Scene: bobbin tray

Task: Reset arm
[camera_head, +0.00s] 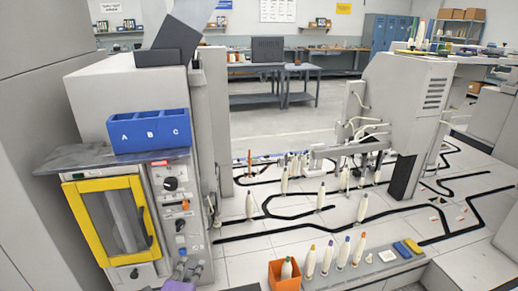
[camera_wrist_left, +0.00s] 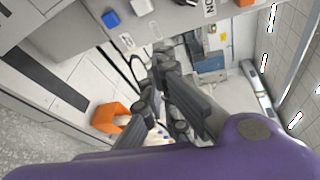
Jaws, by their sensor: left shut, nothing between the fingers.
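My left gripper (camera_head: 187,266) shows low in the head view, left of the orange box, with part of its purple wrist below it. In the left wrist view its grey fingers (camera_wrist_left: 163,62) are together with nothing held between them. My right gripper is in neither view.
A machine with a yellow-framed door (camera_head: 72,201) and a blue A-B-C bin (camera_head: 150,145) stands close on the left. An orange box (camera_head: 275,275) holds a bobbin; several bobbins (camera_head: 327,258) stand in a row beside it.

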